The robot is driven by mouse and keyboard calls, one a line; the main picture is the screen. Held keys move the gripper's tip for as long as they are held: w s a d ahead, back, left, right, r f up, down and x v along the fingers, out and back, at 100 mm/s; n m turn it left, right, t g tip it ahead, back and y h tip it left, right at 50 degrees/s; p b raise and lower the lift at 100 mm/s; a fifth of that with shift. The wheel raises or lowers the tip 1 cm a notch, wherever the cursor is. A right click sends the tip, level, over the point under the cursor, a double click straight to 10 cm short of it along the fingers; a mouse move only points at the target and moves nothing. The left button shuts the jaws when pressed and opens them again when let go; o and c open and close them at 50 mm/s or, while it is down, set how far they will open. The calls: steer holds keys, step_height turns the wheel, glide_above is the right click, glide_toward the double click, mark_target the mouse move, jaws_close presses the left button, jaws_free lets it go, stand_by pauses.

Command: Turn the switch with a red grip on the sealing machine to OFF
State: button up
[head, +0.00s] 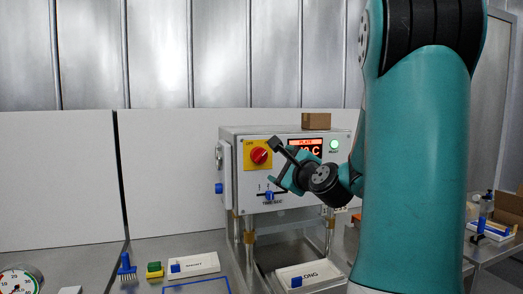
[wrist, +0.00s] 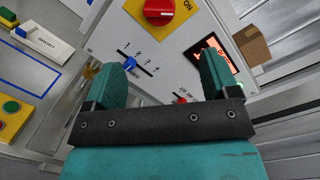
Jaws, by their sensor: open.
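The sealing machine (head: 234,180) is a light grey box standing on legs on the steel bench. Its rotary switch has a red grip (head: 259,155) on a yellow plate (head: 248,164), at the upper left of the front panel. The red grip (wrist: 158,12) is at the top edge in the wrist view, partly cut off, with an ON label on the plate beside it. My gripper (wrist: 160,78) is open and empty, its teal fingers pointing at the panel below the switch. In the head view my gripper (head: 277,165) is just right of the switch, apart from it.
A blue slider (wrist: 129,65) on a numbered scale shows between my fingers. A lit display (head: 305,149) and a green lamp (head: 334,144) are on the panel's right. A cardboard box (head: 316,121) sits on top.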

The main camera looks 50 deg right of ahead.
mark_target(262, 156)
steer(key=p+x, duration=0.5)
steer(key=x, duration=0.7)
steer(key=shift+w, duration=0.2)
steer(key=shift+w+d+p, duration=0.35)
steer(key=shift+w+p, duration=0.1)
steer(key=shift+w, duration=0.1)
steer(key=shift+f, duration=0.1)
steer(key=c, duration=0.9)
